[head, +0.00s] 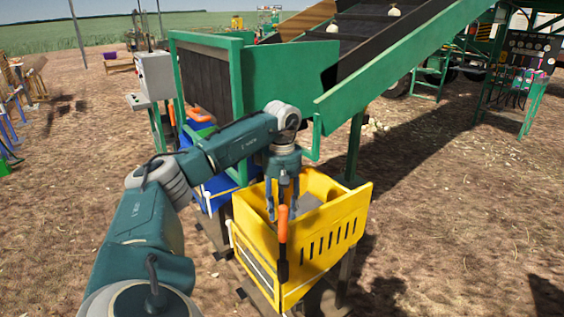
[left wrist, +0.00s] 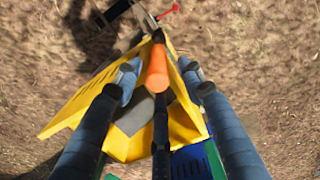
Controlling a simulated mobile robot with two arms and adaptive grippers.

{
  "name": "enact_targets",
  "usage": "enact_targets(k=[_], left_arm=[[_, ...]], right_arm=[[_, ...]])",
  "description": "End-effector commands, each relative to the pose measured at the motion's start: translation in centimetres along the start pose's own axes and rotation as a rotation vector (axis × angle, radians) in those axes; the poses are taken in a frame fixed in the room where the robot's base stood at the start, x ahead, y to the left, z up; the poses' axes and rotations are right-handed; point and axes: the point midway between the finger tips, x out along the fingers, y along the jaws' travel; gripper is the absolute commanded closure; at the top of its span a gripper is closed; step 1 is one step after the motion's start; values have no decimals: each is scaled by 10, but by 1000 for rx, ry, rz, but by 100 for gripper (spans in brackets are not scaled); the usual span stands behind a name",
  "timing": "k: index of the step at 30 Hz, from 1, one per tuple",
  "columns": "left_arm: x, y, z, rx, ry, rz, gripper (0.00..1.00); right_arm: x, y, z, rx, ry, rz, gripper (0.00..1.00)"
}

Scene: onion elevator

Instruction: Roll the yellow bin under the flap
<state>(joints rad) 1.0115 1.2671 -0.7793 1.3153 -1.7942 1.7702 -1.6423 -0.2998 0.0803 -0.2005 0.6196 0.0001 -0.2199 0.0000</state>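The yellow bin (head: 335,225) stands on a dark low frame in front of the green elevator. It also shows in the left wrist view (left wrist: 75,105). An upright handle with an orange grip (head: 283,224) rises at the bin's near side; the grip also shows in the left wrist view (left wrist: 157,68). My left gripper (head: 283,204) points down over the bin. In the left wrist view its fingers (left wrist: 158,76) are apart on either side of the orange grip, with gaps showing. I cannot tell which elevator panel is the flap. My right gripper is not in view.
A blue bin (head: 222,187) sits behind the yellow bin under the green elevator (head: 285,80). A green leg (head: 355,145) stands behind the yellow bin. A grey control box (head: 155,76) is at the left. Open dirt ground lies to the right.

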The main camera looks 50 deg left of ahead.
Motion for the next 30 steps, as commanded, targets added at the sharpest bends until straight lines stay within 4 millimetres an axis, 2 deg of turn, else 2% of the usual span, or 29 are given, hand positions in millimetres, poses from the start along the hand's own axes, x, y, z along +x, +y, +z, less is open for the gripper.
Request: enact_targets(k=[3, 9, 27, 30], left_arm=[[-20, 1, 0, 0, 0, 3, 60], [-36, 0, -1, -1, 0, -1, 60], [-37, 0, -1, 0, 0, -2, 60], [-42, 0, -1, -1, 0, -1, 60]], right_arm=[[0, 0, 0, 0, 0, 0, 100], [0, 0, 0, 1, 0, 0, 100], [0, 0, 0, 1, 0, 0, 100], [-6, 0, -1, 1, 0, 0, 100]])
